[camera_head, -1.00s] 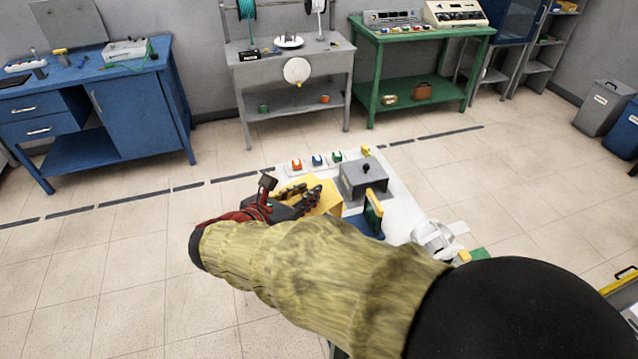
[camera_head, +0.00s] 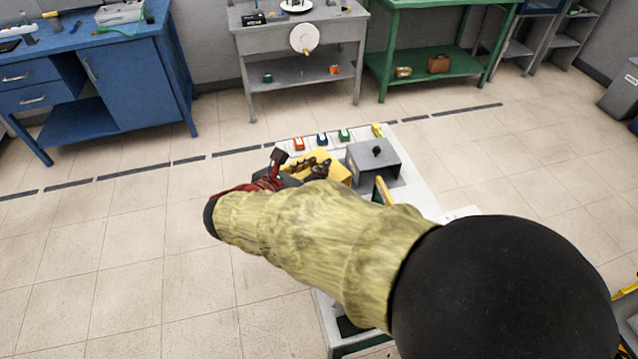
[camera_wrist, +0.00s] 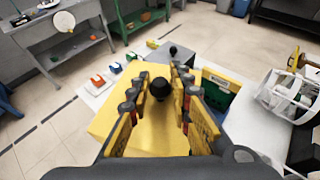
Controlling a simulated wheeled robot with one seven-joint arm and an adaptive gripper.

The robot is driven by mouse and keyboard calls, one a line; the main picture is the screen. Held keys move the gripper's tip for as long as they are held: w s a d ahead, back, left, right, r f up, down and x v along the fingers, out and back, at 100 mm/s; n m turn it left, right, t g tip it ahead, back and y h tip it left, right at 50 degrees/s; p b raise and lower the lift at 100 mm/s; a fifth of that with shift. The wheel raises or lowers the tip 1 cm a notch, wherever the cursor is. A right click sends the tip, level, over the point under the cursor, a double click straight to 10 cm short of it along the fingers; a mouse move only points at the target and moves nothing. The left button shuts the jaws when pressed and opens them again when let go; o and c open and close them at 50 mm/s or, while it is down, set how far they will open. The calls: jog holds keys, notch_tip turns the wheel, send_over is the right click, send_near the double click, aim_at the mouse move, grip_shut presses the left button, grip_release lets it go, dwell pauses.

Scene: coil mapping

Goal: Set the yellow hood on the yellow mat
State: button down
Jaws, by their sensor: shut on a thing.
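The yellow hood (camera_head: 333,170) is a box with a black knob on top, at the left side of the white table. In the wrist view the hood (camera_wrist: 150,135) fills the lower middle, and its knob (camera_wrist: 160,88) is between my fingers. My gripper (camera_wrist: 161,92) is shut on the knob. In the head view my gripper (camera_head: 312,168) is over the hood, and my sleeve hides much of the table. I cannot tell whether the hood touches the tabletop. No yellow mat can be made out.
A grey hood (camera_head: 374,162) with a black knob stands close right of the yellow one. Small red (camera_head: 298,144), blue (camera_head: 321,139), green (camera_head: 344,135) and yellow (camera_head: 377,129) pieces line the back edge. A green-and-yellow upright (camera_wrist: 218,88) and white object (camera_wrist: 287,97) are to the right.

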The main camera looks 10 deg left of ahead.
aim_at(319, 152)
jog(key=w+f+b, duration=0.1)
jog(key=w, duration=0.1)
jog(key=w+f, duration=0.1)
jog(key=w, duration=0.2)
jog(key=w+f+b, duration=0.1)
jog(key=w+f, duration=0.1)
jog(key=w, duration=0.1)
jog(key=shift+w+a+f+b, duration=0.1)
jog(key=shift+w+a+b, duration=0.05)
jog(key=shift+a+b, duration=0.2)
jog(key=w+f+b, duration=0.3)
jog(key=w+f, duration=0.2)
jog(key=f, duration=0.3)
jog(key=shift+w+a+f, duration=0.2)
jog(key=shift+w+f, duration=0.05)
jog(key=shift+f, duration=0.15)
jog(key=shift+f+b, duration=0.15)
jog(key=shift+b, duration=0.15)
jog(key=c, duration=1.7)
grip_release()
jog(key=shift+o, duration=0.3)
